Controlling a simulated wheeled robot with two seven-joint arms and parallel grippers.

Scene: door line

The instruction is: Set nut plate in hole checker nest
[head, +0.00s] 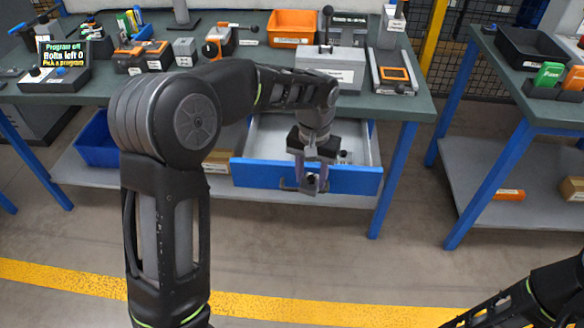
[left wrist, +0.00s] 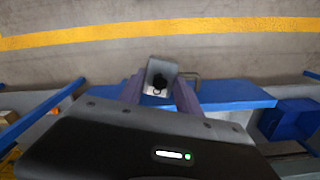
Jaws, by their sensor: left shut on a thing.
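My left gripper (head: 311,186) is in front of the open drawer's blue front, pointing down. It is shut on a small grey metal piece with a black knob-like part, which I take for the nut plate (left wrist: 161,70). In the left wrist view the piece sits between the two fingertips (left wrist: 160,88). A grey fixture with an upright black lever (head: 330,62) stands on the bench behind my forearm; it may be the hole checker, but its label is too small to read. No nest can be made out clearly. My right arm shows at the lower right, with its gripper out of view.
The blue-fronted drawer (head: 350,180) stands open below the bench, with small items inside. An orange bin (head: 292,27), a tray with an orange device (head: 392,72) and a small screen (head: 63,53) are on the bench. A second bench (head: 515,85) stands right. The floor in front is clear.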

